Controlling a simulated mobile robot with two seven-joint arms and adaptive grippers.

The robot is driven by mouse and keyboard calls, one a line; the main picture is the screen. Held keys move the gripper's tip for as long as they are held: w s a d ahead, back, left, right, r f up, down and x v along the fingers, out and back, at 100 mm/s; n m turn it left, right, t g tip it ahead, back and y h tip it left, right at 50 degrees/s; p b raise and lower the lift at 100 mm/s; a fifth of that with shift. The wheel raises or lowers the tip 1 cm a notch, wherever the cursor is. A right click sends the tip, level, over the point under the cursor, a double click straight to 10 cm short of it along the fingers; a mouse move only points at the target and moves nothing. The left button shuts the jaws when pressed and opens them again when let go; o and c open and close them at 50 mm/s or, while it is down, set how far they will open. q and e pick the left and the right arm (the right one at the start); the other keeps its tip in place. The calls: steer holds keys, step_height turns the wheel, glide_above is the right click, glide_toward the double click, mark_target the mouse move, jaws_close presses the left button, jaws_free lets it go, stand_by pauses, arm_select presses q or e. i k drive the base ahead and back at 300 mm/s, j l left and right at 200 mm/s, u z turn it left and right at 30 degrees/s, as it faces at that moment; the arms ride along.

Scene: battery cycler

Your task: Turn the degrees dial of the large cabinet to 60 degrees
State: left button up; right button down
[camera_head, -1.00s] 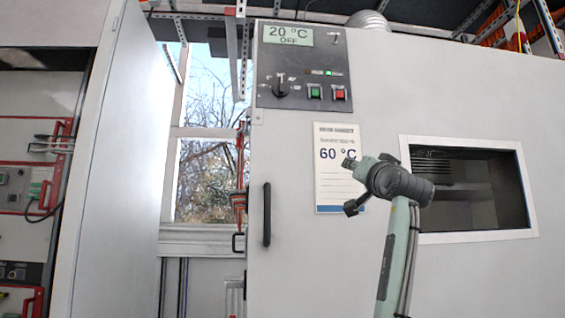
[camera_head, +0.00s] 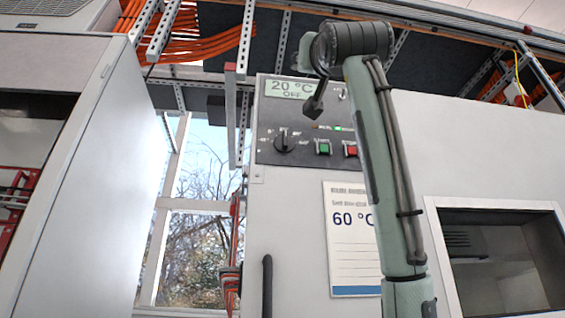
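The large cabinet (camera_head: 460,145) is light grey with a dark control panel (camera_head: 268,115) at its upper left. The panel's display (camera_head: 291,89) reads 20 °C OFF. The black degrees dial (camera_head: 284,141) sits below the display, with small marks around it too small to read. My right arm rises in front of the cabinet. My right gripper (camera_head: 312,75) is at the panel's top edge in the picture, above and right of the dial and apart from it. Its wrist hides most of it, so its opening is unclear. My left gripper is not in view.
Green (camera_head: 323,147) and red (camera_head: 351,149) buttons sit right of the dial, the red one close to my arm. A paper sign (camera_head: 352,270) reading 60 °C hangs below. A door handle (camera_head: 267,285) and a window opening (camera_head: 500,262) are lower.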

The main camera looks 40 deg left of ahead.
mark_target(284, 143)
steer(key=i+j, duration=0.35)
steer(key=j, duration=0.3)
steer(key=i+j, duration=0.2)
steer(key=j, duration=0.1)
